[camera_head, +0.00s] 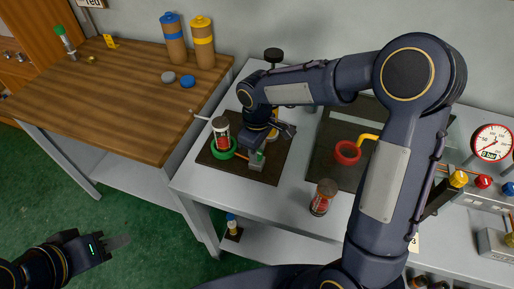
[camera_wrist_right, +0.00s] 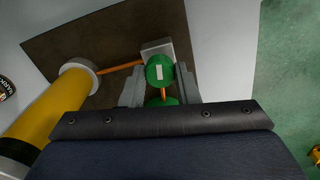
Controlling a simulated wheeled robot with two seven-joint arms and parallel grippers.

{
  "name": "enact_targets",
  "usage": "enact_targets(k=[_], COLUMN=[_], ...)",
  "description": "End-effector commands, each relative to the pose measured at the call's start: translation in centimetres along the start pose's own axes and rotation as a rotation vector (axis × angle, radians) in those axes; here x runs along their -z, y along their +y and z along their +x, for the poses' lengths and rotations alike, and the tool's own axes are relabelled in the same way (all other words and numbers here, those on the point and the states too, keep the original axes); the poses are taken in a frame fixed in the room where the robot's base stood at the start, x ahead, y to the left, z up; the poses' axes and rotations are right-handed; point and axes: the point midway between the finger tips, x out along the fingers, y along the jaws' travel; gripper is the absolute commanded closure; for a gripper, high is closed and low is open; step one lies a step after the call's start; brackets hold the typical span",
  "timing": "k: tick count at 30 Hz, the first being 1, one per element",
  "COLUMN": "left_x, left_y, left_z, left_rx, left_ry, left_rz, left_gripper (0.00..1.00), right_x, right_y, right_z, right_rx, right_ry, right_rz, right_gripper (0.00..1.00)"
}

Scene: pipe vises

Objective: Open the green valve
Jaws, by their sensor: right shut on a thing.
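The green valve (camera_wrist_right: 160,70) is a round green knob with a white mark, on a grey block with an orange pipe. In the head view it shows as a small green part (camera_head: 258,157) below my right gripper. My right gripper (camera_wrist_right: 160,88) has its fingers on either side of the green knob and is shut on it. My arm hides much of the valve in the head view. My left gripper (camera_head: 118,242) is at lower left, over the green floor, away from the bench; its finger gap cannot be made out.
A red-and-silver canister (camera_head: 221,133) stands by a green ring (camera_head: 222,153) left of the valve. Another canister (camera_head: 321,198) stands near the white bench's front. A red ring (camera_head: 347,152) and a pressure gauge (camera_head: 492,142) are to the right. A yellow cylinder (camera_wrist_right: 48,118) lies beside my right gripper.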

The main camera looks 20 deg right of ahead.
Motion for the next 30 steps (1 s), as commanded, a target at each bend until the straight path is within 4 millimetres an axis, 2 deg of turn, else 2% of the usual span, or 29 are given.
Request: enact_targets(k=[9,22,23,27,30], left_x=[0.06,0.06,0.06,0.06,0.06], left_y=[0.06,0.05,0.06,0.05,0.05], left_z=[-0.12,-0.12,-0.12,-0.12,-0.11], left_rx=[0.0,0.0,0.0,0.0,0.0], left_ry=[0.0,0.0,0.0,0.0,0.0], left_rz=[0.0,0.0,0.0,0.0,0.0], left_gripper=[0.64,0.64,0.64,0.64,0.64], right_x=[0.1,0.13,0.13,0.09,0.07], right_y=[0.09,0.1,0.09,0.06,0.05], right_z=[-0.15,-0.15,-0.15,-0.1,-0.07], right_rx=[-0.003,-0.004,-0.004,-0.002,-0.002], right_ry=[0.004,0.005,0.005,0.004,0.003], right_rz=[-0.077,-0.083,-0.083,-0.083,-0.083], right_gripper=[0.94,0.94,0.68,0.5,0.5])
